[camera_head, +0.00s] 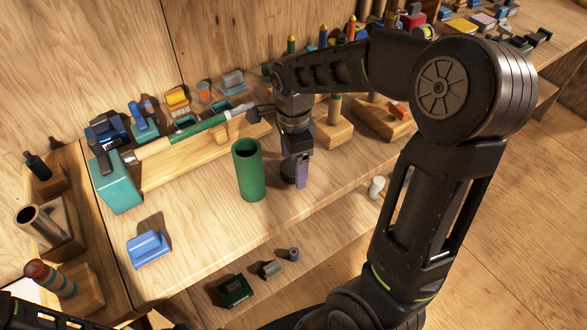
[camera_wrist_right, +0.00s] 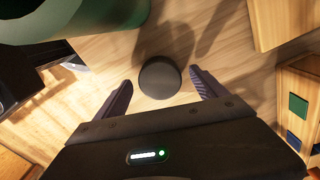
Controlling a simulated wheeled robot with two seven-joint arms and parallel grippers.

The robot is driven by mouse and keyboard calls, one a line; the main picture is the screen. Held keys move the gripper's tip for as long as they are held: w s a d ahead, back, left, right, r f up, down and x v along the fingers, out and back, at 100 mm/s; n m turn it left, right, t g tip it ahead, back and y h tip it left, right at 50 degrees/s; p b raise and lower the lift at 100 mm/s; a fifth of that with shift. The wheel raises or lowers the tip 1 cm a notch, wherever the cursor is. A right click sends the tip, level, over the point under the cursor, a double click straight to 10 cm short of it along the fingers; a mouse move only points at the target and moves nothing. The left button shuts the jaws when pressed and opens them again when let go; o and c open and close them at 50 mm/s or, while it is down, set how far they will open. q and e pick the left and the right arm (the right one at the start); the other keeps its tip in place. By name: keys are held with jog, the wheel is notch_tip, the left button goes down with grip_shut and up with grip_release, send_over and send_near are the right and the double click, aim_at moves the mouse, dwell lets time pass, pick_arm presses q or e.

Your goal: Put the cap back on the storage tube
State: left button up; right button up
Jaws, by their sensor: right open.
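The green storage tube (camera_head: 251,172) stands upright and open at the top on the wooden worktop. Part of it also shows at the upper left of the right wrist view (camera_wrist_right: 75,18). The round black cap (camera_wrist_right: 161,77) lies on the wood close to the tube. In the head view a dark edge of the cap (camera_head: 287,174) shows, partly hidden by my right gripper. My right gripper (camera_head: 301,178) points down just right of the tube. Its fingers are open, one on each side of the cap, with visible gaps. My left gripper is out of view.
A rod with a green grip (camera_head: 195,133) lies on a wooden rack behind the tube. A teal box (camera_head: 116,185) and a blue item (camera_head: 148,248) are at the left. Wooden blocks (camera_head: 333,130) stand behind my right gripper. The worktop in front of the tube is clear.

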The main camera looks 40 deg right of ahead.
jog(key=shift+c, duration=0.4)
jog(key=c, duration=1.3)
